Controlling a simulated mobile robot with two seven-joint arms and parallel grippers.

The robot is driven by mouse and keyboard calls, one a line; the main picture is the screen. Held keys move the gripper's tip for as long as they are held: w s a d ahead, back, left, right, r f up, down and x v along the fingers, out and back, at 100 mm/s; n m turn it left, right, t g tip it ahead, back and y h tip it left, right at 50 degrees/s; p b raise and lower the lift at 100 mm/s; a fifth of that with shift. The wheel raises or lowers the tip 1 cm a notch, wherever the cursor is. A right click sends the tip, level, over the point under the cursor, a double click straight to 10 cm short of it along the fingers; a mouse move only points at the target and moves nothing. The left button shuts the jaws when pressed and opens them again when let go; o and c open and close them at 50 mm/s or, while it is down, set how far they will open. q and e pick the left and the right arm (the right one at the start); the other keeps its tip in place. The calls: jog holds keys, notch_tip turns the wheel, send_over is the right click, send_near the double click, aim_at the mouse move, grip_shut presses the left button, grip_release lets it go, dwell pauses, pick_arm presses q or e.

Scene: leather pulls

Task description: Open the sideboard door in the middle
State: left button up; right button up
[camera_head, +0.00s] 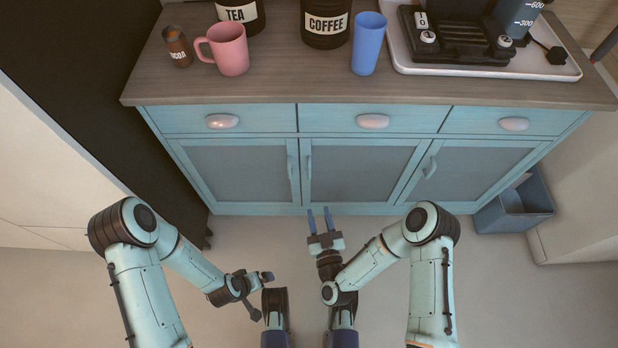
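The middle door (362,172) of the blue sideboard is shut, with a grey panel in a light blue frame. Its upright handle (308,165) is on the door's left edge. My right gripper (319,212) has two blue fingers pointing toward the sideboard, spread apart with nothing between them. It shows just below the door's bottom edge in the picture, apart from the handle. My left gripper (262,295) is lower and to the left, turned sideways, away from the doors. Its fingers are small and dark, and I cannot tell how far apart they are.
The left door (238,170) and right door (465,172) are shut, as are the drawers above. The left door's handle (291,168) is close beside the middle one. A blue bin (515,207) stands at right. Mugs and canisters stand on the top (280,85).

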jog(key=b, duration=0.2)
send_near(310, 174)
jog(key=w, duration=0.2)
pick_arm(q)
jog(key=shift+g, duration=0.3)
jog(key=f, duration=0.1)
jog(key=s+a+f, duration=0.1)
jog(key=f, duration=0.2)
jog(key=shift+s+a+f+b, duration=0.15)
jog(key=shift+s+a+b, duration=0.1)
jog(key=shift+b, duration=0.15)
pick_arm(e)
jog(key=w, duration=0.2)
jog(key=w+a, duration=0.1)
jog(key=w, duration=0.3)
jog(key=shift+a, duration=0.3)
jog(key=shift+c, duration=0.3)
pick_arm(q)
jog(key=shift+w, duration=0.1)
pick_arm(e)
grip_shut()
